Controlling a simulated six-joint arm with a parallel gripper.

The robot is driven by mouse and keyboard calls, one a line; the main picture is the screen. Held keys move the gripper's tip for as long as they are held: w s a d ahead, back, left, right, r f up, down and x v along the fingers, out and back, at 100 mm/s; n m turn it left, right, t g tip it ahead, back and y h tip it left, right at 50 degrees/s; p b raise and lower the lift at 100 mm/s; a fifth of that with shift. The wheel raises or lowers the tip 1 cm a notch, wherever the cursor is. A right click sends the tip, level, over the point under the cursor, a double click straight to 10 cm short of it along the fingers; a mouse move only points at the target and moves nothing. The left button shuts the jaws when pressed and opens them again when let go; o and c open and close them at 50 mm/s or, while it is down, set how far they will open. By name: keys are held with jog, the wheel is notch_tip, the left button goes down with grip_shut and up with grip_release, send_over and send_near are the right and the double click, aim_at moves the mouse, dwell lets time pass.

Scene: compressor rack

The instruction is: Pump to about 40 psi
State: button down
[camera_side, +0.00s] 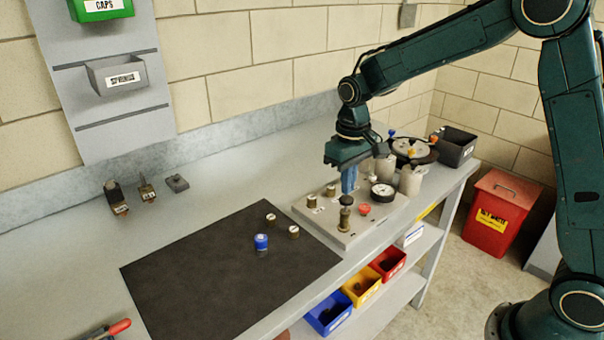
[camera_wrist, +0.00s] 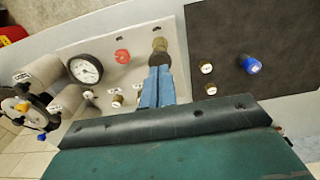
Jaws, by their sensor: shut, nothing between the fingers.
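A grey plate (camera_side: 330,229) on the bench carries the pump fittings. A brass post with a dark knob (camera_side: 345,202), likely the pump, stands upright at its front edge; it shows in the wrist view (camera_wrist: 159,47). My gripper (camera_side: 348,192) points down with its blue fingers shut and empty. The fingertips (camera_wrist: 158,70) appear just beside or above the knob; I cannot tell whether they touch it. A round white-faced gauge (camera_side: 382,192) is on the plate, also in the wrist view (camera_wrist: 86,69); its reading is too small. A red knob (camera_side: 364,209) sits between post and gauge.
Grey cylinders (camera_side: 411,180) and a dark round valve unit (camera_side: 412,150) stand right of the plate. Small brass fittings (camera_side: 311,201) are on the plate. A black mat (camera_side: 215,275) holds a blue-capped piece (camera_side: 261,242) and two brass caps.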

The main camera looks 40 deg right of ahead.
aim_at(347, 198)
jog(key=shift+f, duration=1.95)
jog(key=shift+r, duration=0.15)
jog(key=shift+r, duration=1.8)
jog(key=shift+f, duration=0.3)
jog(key=shift+f, duration=0.35)
jog(key=shift+f, duration=0.25)
jog(key=shift+r, duration=0.9)
